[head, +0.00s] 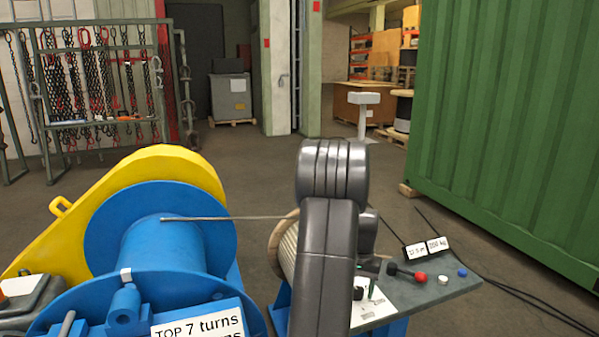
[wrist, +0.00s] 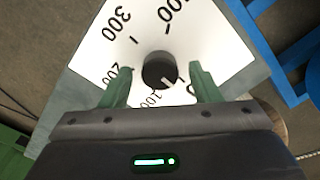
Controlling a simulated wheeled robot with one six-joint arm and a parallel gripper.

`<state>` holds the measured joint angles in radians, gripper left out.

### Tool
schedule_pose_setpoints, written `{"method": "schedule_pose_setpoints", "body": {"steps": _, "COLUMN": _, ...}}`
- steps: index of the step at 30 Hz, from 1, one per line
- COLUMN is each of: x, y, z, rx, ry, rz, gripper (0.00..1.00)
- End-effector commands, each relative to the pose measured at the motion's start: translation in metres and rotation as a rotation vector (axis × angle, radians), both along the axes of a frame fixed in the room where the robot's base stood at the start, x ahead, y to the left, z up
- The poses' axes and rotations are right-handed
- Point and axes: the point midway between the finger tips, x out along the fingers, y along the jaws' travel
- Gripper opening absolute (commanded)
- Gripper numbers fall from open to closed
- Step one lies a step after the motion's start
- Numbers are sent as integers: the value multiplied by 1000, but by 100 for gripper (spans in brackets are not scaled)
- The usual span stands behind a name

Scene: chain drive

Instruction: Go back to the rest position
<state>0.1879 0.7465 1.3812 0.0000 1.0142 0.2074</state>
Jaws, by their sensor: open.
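My gripper (wrist: 160,73) shows in the wrist view with its two green fingers apart, one on each side of a dark round knob (wrist: 158,70). The knob sits on a white dial plate (wrist: 100,42) with black numbers such as 100, 200 and 300. In the head view my dark arm stands in the middle and hides most of the gripper. The white dial plate (head: 372,315) shows there to the right of the arm.
A blue drum (head: 150,250) with a yellow guard (head: 150,170) stands left. A rod or line runs from it to a pale drum (head: 285,250) behind my arm. A grey panel (head: 440,290) carries a red-knobbed lever (head: 420,277). A green container (head: 510,120) stands right.

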Motion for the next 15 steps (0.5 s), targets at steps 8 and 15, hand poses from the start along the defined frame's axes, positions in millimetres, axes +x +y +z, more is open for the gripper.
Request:
{"method": "schedule_pose_setpoints", "body": {"steps": 8, "x": 0, "y": 0, "z": 0, "rx": 0, "ry": 0, "rz": -176, "gripper": 57}}
{"method": "schedule_pose_setpoints", "body": {"steps": 15, "x": 0, "y": 0, "z": 0, "rx": 0, "ry": 0, "rz": -233, "gripper": 57}}
